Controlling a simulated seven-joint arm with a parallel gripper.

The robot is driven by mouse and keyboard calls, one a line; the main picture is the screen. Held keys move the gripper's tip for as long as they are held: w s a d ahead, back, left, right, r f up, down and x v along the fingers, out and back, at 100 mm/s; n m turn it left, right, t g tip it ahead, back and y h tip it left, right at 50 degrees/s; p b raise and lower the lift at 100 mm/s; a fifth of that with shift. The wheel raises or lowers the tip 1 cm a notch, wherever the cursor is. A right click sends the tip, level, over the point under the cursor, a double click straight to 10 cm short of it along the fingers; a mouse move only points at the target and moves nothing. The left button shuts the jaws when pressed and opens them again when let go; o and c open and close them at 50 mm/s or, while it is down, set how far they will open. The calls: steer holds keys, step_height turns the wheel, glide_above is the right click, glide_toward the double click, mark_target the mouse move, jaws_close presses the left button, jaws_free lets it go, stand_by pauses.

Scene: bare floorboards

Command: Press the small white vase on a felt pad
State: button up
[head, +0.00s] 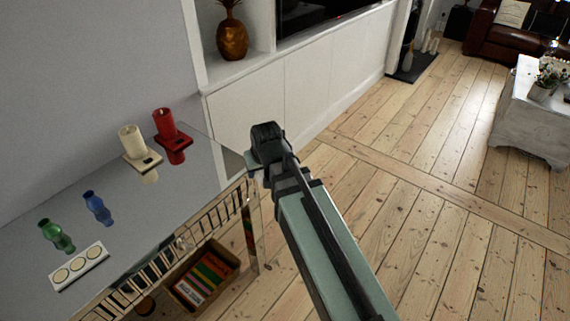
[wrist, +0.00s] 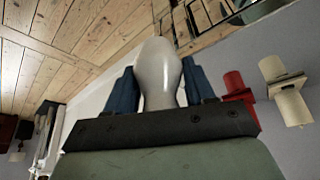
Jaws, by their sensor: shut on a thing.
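The small white vase (wrist: 158,72) is glossy and fills the space between the two blue fingers of my gripper (wrist: 162,88) in the wrist view. My gripper is shut on it. In the head view my gripper (head: 264,146) is off the right end of the shiny table, and it mostly hides the vase. A white strip (head: 84,274) with three round cream pads, one of them a felt pad (head: 78,264), lies at the table's near left. My gripper is well to the right of the strip and apart from it.
A green vase (head: 56,236) and a blue vase (head: 97,207) stand behind the strip. A cream candle (head: 131,141) and a red candle (head: 165,123) stand on holders farther back on the table (head: 190,187).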

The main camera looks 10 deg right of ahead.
steer(key=s+a+n, duration=0.1)
steer(key=s+a, duration=0.2)
steer(key=a, duration=0.6)
steer(key=s+a+n+y, duration=0.1)
steer(key=s+a+n, duration=0.1)
steer(key=a, duration=0.6)
steer(key=s+a+r+n+y, duration=0.1)
steer(key=s+a, duration=0.3)
steer(key=a, duration=0.5)
steer(key=shift+s+a+n+g, duration=0.3)
steer(key=shift+s+n+g, duration=0.1)
steer(key=shift+n, duration=0.1)
steer(key=s+a+n, duration=0.1)
steer(key=s+a, duration=0.4)
steer(key=a, duration=0.4)
steer(key=s+a+r+n+g, duration=0.1)
steer(key=s+a, duration=0.4)
steer(key=a, duration=0.5)
steer(key=s+a+r+n+y, duration=0.1)
steer(key=s+a+n, duration=0.1)
steer(key=s+a, duration=0.3)
steer(key=a, duration=0.4)
steer(key=shift+s+a+r, duration=0.25)
steer(key=shift+s+a, duration=0.1)
steer(key=shift+f, duration=0.1)
steer(key=shift+f, duration=2.8)
